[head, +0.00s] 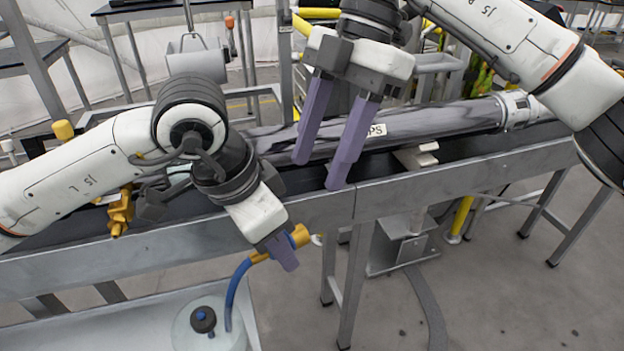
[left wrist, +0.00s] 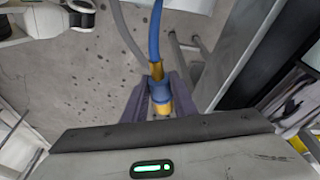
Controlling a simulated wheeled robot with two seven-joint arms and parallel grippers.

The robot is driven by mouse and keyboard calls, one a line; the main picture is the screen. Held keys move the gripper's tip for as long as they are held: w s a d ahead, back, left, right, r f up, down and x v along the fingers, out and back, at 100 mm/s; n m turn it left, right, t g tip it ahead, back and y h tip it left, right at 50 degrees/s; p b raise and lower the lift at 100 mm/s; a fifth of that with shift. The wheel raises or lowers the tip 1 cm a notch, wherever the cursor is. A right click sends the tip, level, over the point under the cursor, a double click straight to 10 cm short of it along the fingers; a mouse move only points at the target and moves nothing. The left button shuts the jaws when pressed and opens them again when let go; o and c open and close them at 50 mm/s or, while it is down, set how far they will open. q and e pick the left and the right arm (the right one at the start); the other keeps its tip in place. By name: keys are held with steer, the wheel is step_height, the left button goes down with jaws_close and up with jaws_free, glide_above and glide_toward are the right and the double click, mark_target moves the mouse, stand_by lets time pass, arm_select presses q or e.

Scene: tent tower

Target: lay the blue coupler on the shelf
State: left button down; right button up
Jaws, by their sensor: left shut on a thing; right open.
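My left gripper (head: 284,251) is shut on the blue coupler (head: 300,235), a brass-yellow fitting with a blue band, in front of the long metal bench. In the left wrist view the coupler (left wrist: 160,92) sits between the two purple fingers (left wrist: 160,100), with a blue hose running from it. In the head view this hose (head: 234,287) curves down to a clear jug. A pale grey shelf (head: 130,325) lies low at the lower left, beneath the left arm. My right gripper (head: 320,171) is open and empty over the bench, its purple fingers pointing down.
The metal bench (head: 450,186) carries a long grey tube (head: 430,120) with a clamp at its right end. The jug (head: 208,325) with a black cap occupies the shelf's right part. A yellow valve (head: 121,210) stands at the bench's left. The floor at lower right is open.

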arm_select(q)
steer(key=shift+s+a+r, duration=0.15)
steer(key=shift+a+r, duration=0.1)
steer(key=shift+r, duration=0.05)
steer(key=s+a+r+n+t+y, duration=0.1)
steer(key=s+a+r+n, duration=0.4)
steer(key=a+r+n, duration=0.3)
steer(key=shift+s+r+y, duration=0.2)
steer(key=shift+r+y, duration=0.2)
steer(key=shift+r, duration=0.05)
arm_select(e)
steer(key=shift+w+d+r, duration=0.1)
steer(key=shift+d+r, duration=0.1)
steer(key=shift+r, duration=0.3)
